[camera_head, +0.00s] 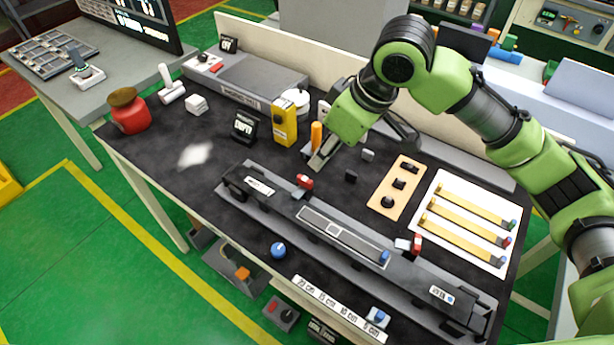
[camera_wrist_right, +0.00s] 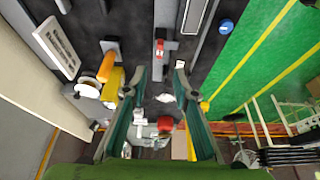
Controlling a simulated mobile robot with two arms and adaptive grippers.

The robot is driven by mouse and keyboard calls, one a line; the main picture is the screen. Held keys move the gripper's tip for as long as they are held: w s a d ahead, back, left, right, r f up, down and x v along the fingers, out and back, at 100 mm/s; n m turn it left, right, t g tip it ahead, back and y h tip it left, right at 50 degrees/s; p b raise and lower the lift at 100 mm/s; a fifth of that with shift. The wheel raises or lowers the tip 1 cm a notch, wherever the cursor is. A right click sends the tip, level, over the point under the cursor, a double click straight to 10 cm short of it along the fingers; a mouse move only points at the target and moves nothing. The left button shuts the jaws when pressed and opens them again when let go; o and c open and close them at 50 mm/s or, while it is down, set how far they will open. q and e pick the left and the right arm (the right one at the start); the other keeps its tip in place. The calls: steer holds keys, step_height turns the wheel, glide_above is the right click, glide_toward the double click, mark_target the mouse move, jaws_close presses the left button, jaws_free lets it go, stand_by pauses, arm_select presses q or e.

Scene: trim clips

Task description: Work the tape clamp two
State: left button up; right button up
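A long dark grey fixture rail (camera_head: 270,200) lies across the front of the black bench. A red clamp-like part (camera_head: 305,181) sits at its back edge left of centre; it also shows in the right wrist view (camera_wrist_right: 160,46). A second red part (camera_head: 417,243) stands farther right by the rail. I cannot tell which is tape clamp two. My right gripper (camera_head: 318,162) hangs over the bench just behind the left red part. In the wrist view its fingers (camera_wrist_right: 160,72) are apart with nothing gripped between them. My left gripper is in neither view.
A yellow box (camera_head: 285,122) and an orange cylinder (camera_head: 316,135) stand close left of the right gripper. A tan plate with black parts (camera_head: 397,187) and a white board with yellow strips (camera_head: 462,258) lie right. A blue knob (camera_head: 278,250) is at the front. The left bench front is fairly clear.

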mark_target(306, 179)
steer(key=p+x, duration=0.1)
steer(key=x, duration=1)
steer(key=shift+f, duration=0.4)
steer(key=shift+c, duration=0.2)
jaws_close()
